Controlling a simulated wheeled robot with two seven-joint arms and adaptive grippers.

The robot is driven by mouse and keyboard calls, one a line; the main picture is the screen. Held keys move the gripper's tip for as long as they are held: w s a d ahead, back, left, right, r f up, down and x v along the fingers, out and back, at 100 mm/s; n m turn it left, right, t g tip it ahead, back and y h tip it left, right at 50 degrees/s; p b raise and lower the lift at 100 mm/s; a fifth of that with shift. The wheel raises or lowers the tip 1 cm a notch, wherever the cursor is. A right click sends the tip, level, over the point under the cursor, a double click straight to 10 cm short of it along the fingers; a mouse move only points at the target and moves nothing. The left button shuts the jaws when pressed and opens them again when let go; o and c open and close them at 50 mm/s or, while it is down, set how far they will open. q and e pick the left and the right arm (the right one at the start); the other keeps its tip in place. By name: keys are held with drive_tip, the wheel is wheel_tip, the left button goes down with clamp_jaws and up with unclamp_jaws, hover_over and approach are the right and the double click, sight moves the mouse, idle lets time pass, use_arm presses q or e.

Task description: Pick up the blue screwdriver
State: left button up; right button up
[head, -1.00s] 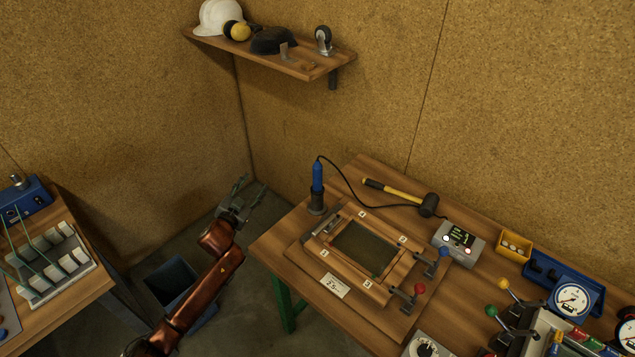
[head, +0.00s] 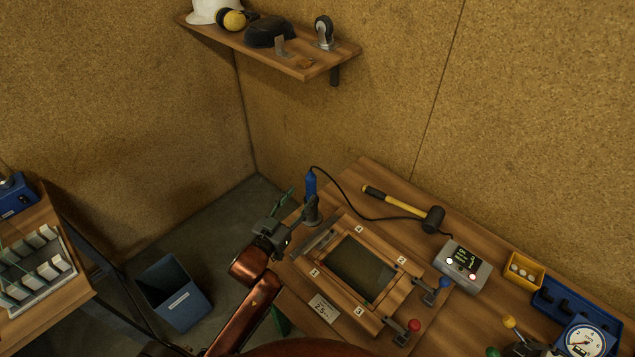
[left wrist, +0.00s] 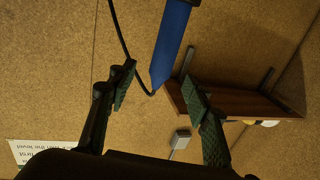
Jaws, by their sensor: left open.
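The blue screwdriver (head: 311,185) stands upright in a dark holder (head: 312,210) at the left back of the workbench, with a black cable from its top. My left gripper (head: 295,204) is just left of it at the bench's left edge, open and empty. In the left wrist view the blue screwdriver (left wrist: 173,42) reaches down from the top edge into the gap between the open fingers of my left gripper (left wrist: 160,86). I cannot tell from this how far ahead of the fingertips it is. My right gripper is not in view.
A shelf (head: 300,68) hangs on the wall above. A blue bin (head: 175,290) stands on the floor at left.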

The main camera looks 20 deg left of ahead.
sight(308, 184)
use_arm(q)
drive_tip(key=shift+w+d, duration=0.15)
drive_tip(key=shift+w, duration=0.85)
drive_tip(key=shift+w+r, duration=0.2)
drive_tip(key=shift+w, duration=2.85)
drive_tip(key=shift+c, duration=0.5)
clamp_jaws()
